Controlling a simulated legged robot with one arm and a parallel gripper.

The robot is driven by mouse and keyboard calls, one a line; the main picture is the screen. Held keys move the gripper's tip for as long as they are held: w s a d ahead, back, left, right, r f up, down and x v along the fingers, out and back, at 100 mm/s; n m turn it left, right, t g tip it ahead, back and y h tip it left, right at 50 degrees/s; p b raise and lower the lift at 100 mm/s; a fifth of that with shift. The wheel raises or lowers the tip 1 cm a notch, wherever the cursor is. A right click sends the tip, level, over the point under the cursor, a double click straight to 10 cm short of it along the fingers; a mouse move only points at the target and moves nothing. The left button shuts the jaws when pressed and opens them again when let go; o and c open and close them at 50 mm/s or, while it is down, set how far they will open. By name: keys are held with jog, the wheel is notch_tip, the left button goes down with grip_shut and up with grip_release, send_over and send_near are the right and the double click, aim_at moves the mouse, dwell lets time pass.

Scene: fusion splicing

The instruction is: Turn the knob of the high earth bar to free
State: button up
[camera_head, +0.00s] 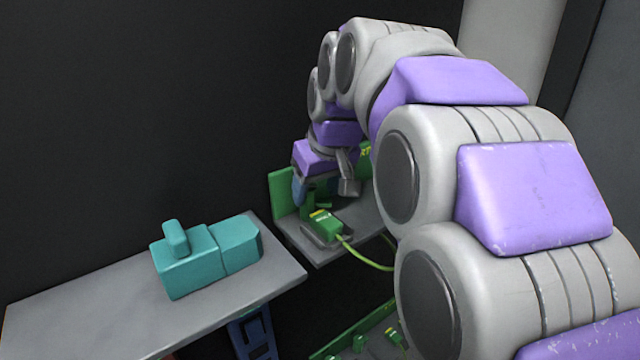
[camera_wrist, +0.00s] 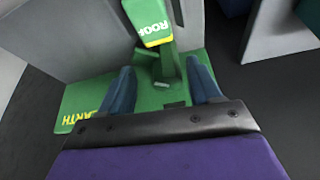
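The high earth bar is a green plate (camera_wrist: 85,100) lettered with "ARTH" in the wrist view; its green panel (camera_head: 281,205) shows on the far shelf in the head view. A green upright part (camera_wrist: 168,66), which looks like the knob, stands on the plate between my gripper's blue fingers. My gripper (camera_wrist: 160,72) is open, with a gap visible on each side of this part. In the head view my gripper (camera_head: 300,190) is over the shelf and partly hidden by my arm. I cannot tell which position the knob points to.
In the head view a green clamp (camera_head: 325,224) with a yellow-green cable (camera_head: 365,259) sits on the shelf (camera_head: 335,256). A teal device (camera_head: 200,262) stands on a grey table (camera_head: 90,310).

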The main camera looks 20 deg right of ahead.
jog(key=shift+w+a+f, duration=0.2)
jog(key=shift+w+a, duration=0.25)
jog(key=shift+w+a+f, duration=0.2)
jog(key=shift+w+a, duration=0.2)
jog(key=shift+a, duration=0.2)
jog(key=shift+s+r, duration=0.15)
jog(key=shift+s, duration=0.05)
jog(key=shift+s+d, duration=0.1)
jog(key=shift+d, duration=0.3)
jog(key=shift+c, duration=0.5)
jog(key=shift+d, duration=0.6)
jog(key=c, duration=0.3)
jog(key=shift+a, duration=0.4)
jog(key=c, duration=0.5)
jog(key=shift+c, duration=0.6)
jog(key=shift+d, duration=0.1)
